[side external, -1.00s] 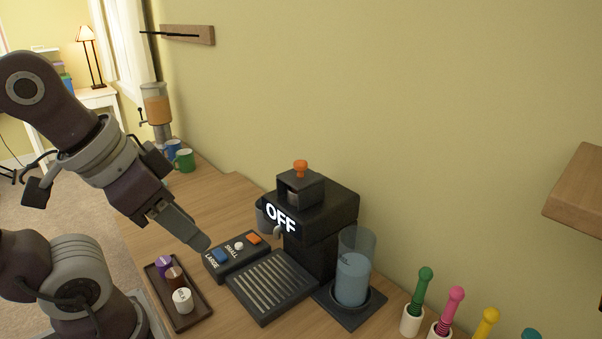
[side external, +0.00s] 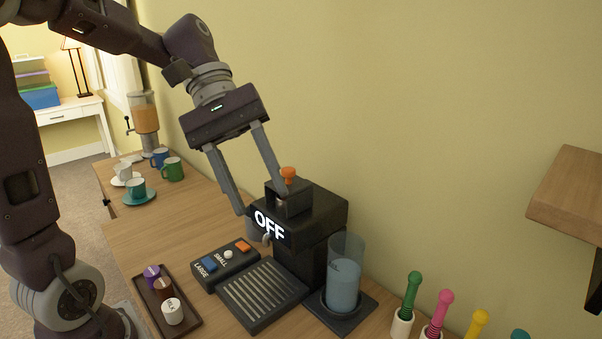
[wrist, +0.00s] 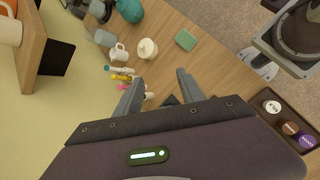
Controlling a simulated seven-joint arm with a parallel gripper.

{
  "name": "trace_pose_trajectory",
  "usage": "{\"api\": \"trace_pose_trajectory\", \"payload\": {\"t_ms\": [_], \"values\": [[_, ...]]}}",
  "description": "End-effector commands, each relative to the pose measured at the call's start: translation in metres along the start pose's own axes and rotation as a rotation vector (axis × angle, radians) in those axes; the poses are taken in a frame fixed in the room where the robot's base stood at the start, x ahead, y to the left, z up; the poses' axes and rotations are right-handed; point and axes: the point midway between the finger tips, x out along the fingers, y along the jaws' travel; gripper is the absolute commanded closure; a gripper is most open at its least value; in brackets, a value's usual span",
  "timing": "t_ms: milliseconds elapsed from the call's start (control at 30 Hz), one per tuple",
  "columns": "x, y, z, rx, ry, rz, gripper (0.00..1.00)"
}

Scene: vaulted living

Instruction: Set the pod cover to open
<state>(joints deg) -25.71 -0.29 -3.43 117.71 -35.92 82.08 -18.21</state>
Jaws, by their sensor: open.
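The black coffee machine (side external: 322,215) stands against the wall, with a lit OFF sign on its front. On its top is a small black block with a dark opening, which looks like the pod cover (side external: 292,200), topped by an orange knob (side external: 288,174). My gripper (side external: 262,201) is open and empty, pointing down at the machine's top. One finger overlaps the block beside the knob; the other hangs to the left of the machine's front. I cannot tell whether it touches. In the wrist view my gripper (wrist: 157,93) also shows open, with the machine mostly hidden.
A button panel (side external: 225,262) and a drip grate (side external: 262,296) lie in front of the machine. A glass tank (side external: 344,283) stands to its right. A pod tray (side external: 183,322) is at the front left. A wooden shelf (side external: 578,197) juts out at the right.

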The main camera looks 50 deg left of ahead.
Motion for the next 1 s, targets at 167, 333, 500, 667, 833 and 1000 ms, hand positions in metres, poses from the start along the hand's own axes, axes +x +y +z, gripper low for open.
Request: {"api": "trace_pose_trajectory", "payload": {"t_ms": [167, 333, 500, 667, 833, 1000], "values": [[-0.057, 0.046, -0.115, -0.565, -0.477, 0.404, 0.54], [-0.08, 0.024, -0.207, -0.8, -0.75, 0.663, 0.54], [-0.04, 0.011, -0.227, -0.784, -0.734, 0.658, 0.54], [-0.023, 0.033, -0.216, -0.78, -0.73, 0.655, 0.54], [-0.006, 0.054, -0.207, -0.78, -0.729, 0.655, 0.54], [-0.001, 0.061, -0.205, -0.78, -0.727, 0.657, 0.54]]}}
